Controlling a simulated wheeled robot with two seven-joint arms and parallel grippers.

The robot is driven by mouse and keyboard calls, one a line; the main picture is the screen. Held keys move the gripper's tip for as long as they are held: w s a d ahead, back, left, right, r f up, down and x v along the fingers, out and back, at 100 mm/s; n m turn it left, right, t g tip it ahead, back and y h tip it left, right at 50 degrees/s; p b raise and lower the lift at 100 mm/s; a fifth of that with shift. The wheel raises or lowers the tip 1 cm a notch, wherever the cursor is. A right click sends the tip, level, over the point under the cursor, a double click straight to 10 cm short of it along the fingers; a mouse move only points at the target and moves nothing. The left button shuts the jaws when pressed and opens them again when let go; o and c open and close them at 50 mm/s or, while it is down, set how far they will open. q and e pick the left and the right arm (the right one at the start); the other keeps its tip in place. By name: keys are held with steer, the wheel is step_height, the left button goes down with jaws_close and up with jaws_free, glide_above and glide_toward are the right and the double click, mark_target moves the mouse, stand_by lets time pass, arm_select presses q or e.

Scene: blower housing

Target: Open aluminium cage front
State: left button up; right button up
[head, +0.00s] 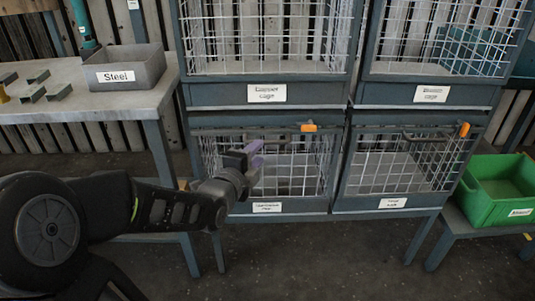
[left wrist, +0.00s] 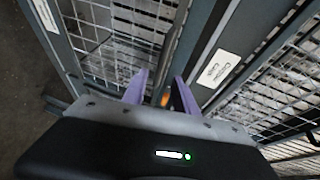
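The lower left cage (head: 266,208) carries a blurred label that seems to read aluminium. Its wire mesh front (head: 312,172) appears closed, with a dark bar handle (head: 280,139) along the top and an orange tab (head: 308,127) at the right. My left gripper (head: 257,154) is at the left half of this front, just below the handle's left end. Its purple fingers (left wrist: 162,92) are apart in the left wrist view, with an orange spot seen between them. I cannot tell whether they touch the mesh. My right gripper is not in view.
Another mesh cage (head: 392,203) with a handle and orange tab stands to the right, and two larger cages (head: 266,94) sit above. A grey Steel bin (head: 124,70) is on the left table (head: 75,97). A green bin (head: 497,190) stands at far right. Floor (head: 310,255) in front is clear.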

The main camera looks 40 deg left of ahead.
mark_target(267, 141)
arm_select(q)
steer(key=shift+w, duration=0.1)
steer(key=x, duration=0.7)
steer(key=shift+w+a+f+b, duration=0.1)
steer(key=shift+w+b, duration=0.2)
steer(key=shift+b, duration=0.05)
jaws_close()
stand_by(1.4)
